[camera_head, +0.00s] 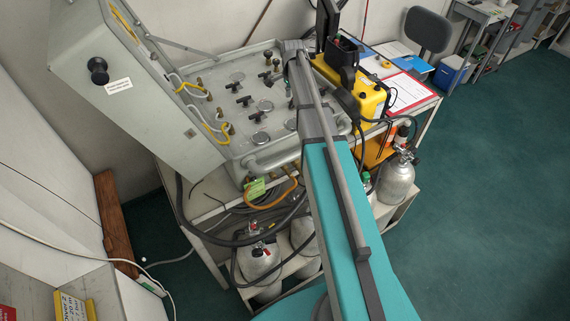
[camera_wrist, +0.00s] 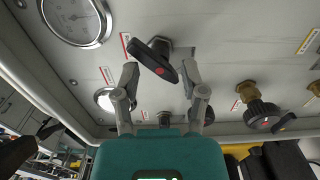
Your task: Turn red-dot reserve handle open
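A black lever handle with a red dot (camera_wrist: 153,57) sticks out from the grey panel in the wrist view. It lies slantwise, from upper left to lower right. My gripper (camera_wrist: 160,71) is open, with one finger to each side of the handle. Gaps show between both fingers and the handle, and I cannot tell whether the handle lies at fingertip depth. In the head view my arm covers the part of the panel (camera_head: 222,116) where it reaches, so the gripper and this handle cannot be made out there.
A round gauge (camera_wrist: 75,18) is at upper left in the wrist view. A black knob with a red mark (camera_wrist: 262,114) on a brass fitting is at right. The panel's open lid (camera_head: 140,110) stands left; a yellow case (camera_head: 365,99) stands right. Gas cylinders (camera_head: 397,180) stand below.

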